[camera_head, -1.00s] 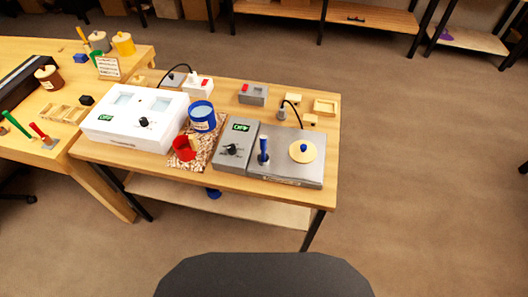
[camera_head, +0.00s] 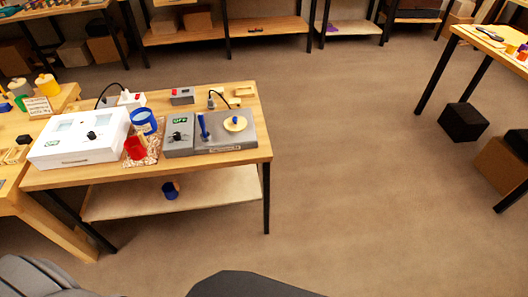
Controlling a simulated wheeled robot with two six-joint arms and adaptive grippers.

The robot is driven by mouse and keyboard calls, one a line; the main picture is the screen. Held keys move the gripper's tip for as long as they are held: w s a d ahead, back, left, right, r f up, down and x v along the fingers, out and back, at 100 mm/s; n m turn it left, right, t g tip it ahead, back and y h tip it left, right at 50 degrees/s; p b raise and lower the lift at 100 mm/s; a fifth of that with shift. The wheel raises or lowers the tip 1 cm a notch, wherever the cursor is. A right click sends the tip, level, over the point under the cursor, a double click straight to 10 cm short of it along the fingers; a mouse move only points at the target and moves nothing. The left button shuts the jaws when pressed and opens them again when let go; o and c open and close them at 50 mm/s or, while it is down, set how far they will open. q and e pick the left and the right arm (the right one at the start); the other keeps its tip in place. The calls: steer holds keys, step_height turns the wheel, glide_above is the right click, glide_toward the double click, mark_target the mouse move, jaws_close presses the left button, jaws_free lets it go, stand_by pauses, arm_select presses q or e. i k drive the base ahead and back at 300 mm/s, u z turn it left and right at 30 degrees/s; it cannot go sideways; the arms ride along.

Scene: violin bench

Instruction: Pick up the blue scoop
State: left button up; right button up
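A small blue cup-shaped object (camera_head: 170,190) with a tan part at its upper right sits on the lower shelf (camera_head: 110,203) of the bench; it looks like the blue scoop, but is small in view. On the bench top, a red cup-shaped object (camera_head: 134,149) sits on a speckled mat (camera_head: 154,153). A larger blue container (camera_head: 143,122) stands just behind it. Neither of my grippers is in view.
A black cube (camera_head: 463,122) stands on the floor at right. The middle floor (camera_head: 350,190) is clear.

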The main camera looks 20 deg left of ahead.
mark_target(206, 135)
steer(key=u, duration=1.65)
steer(key=k, duration=0.15)
steer(key=z, duration=2.6)
steer(key=i, duration=1.3)
steer(key=u, duration=1.1)
steer(key=i, duration=0.75)
steer(key=u, duration=0.9)
